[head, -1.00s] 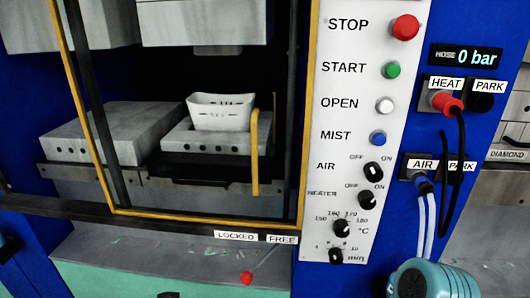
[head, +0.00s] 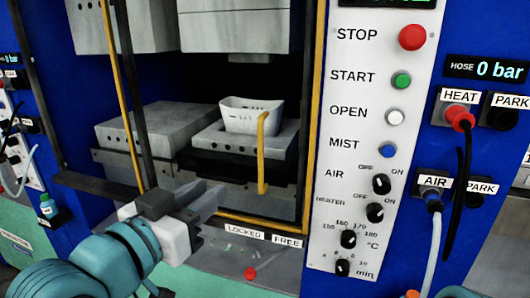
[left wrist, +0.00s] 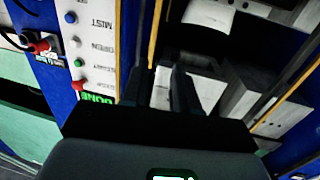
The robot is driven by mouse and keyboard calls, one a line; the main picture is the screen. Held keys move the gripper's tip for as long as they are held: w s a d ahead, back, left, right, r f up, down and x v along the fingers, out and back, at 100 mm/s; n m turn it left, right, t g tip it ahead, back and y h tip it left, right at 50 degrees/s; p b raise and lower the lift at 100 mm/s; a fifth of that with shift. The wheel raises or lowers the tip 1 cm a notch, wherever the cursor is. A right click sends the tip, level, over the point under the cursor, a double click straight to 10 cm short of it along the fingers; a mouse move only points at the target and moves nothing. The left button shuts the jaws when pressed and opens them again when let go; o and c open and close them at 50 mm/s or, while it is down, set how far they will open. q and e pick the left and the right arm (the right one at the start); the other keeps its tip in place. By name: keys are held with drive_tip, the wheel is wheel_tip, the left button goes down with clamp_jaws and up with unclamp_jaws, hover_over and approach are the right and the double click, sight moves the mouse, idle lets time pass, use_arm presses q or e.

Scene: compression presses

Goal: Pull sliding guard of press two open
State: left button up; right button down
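The sliding guard of the press has a yellow frame (head: 318,110) standing across the front of the press opening. Its upright yellow handle (head: 262,155) shows in front of the lower mould. My left gripper (head: 196,199) is at the lower left of the guard, left of and below the handle and apart from it. In the left wrist view (left wrist: 160,70) its two dark fingers are apart with nothing between them. A yellow frame bar (left wrist: 155,35) shows beyond the fingers. My right gripper is out of view.
A white basket-like part (head: 252,116) sits on the lower mould. Below the guard are LOCKED and FREE labels and a red lever knob (head: 250,273). The control panel (head: 345,190) stands to the right, with hoses beyond. A small bottle (head: 48,207) is at the left.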

sight(259, 152)
use_arm(q)
drive_tip(key=shift+h, duration=0.3)
drive_tip(key=p+x, duration=0.1)
drive_tip(key=x, duration=0.4)
drive_tip(key=r+p+x, duration=0.1)
drive_tip(key=p+x, duration=0.1)
drive_tip(key=x, duration=0.2)
drive_tip(key=p+x, duration=0.2)
drive_tip(key=x, duration=0.3)
drive_tip(key=shift+w+d+r, duration=0.1)
drive_tip(key=shift+d+r, duration=0.05)
drive_tip(key=shift+d, duration=0.35)
drive_tip(key=shift+w+d, duration=0.15)
drive_tip(key=shift+w, duration=0.35)
drive_tip(key=shift+d, duration=0.1)
clamp_jaws()
